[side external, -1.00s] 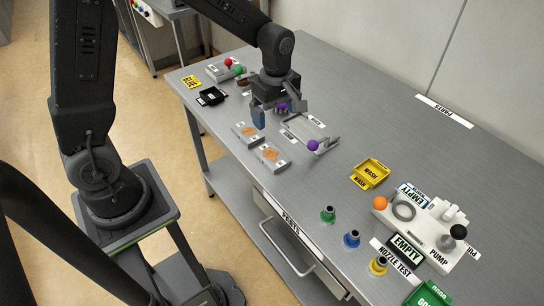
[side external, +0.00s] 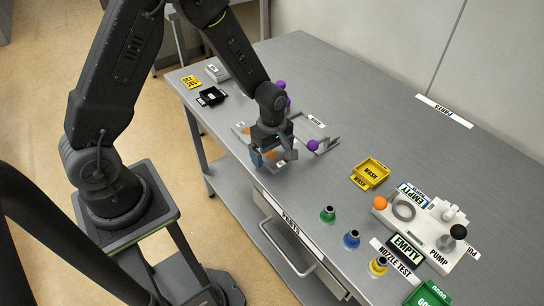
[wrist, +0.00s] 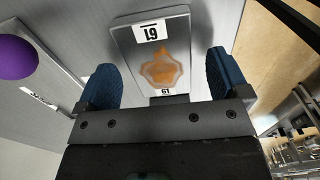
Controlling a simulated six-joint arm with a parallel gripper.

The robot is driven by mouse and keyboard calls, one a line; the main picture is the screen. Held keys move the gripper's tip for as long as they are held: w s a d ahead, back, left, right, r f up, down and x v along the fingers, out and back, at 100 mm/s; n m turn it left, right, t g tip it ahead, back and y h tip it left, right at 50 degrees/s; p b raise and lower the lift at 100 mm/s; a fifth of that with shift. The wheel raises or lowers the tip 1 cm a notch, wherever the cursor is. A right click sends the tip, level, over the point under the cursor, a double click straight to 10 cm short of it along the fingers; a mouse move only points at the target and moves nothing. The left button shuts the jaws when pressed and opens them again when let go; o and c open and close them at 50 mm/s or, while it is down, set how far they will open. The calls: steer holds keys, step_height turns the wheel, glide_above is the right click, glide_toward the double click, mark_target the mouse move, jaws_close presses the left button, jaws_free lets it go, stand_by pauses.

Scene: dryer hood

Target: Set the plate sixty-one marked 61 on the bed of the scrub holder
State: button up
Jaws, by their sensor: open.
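The plate marked 61 (wrist: 158,62) shows in the wrist view as a grey slab with an orange-brown stain and a white 61 label at each end. It lies between the two blue finger pads, with a gap on both sides. My gripper (side external: 272,158) is open over the front of the bench and hides most of this plate in the side view. A grey frame with purple knobs (side external: 318,146), which looks like the holder, lies just behind and to the right. Its label is too small to read, and my arm hides part of it.
Green (side external: 328,214), blue (side external: 351,239) and yellow (side external: 378,264) nozzles line the front edge. The pump unit (side external: 432,225) is farther right.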

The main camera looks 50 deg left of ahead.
steer(key=shift+f, duration=0.3)
steer(key=shift+c, duration=0.3)
steer(key=c, duration=1.1)
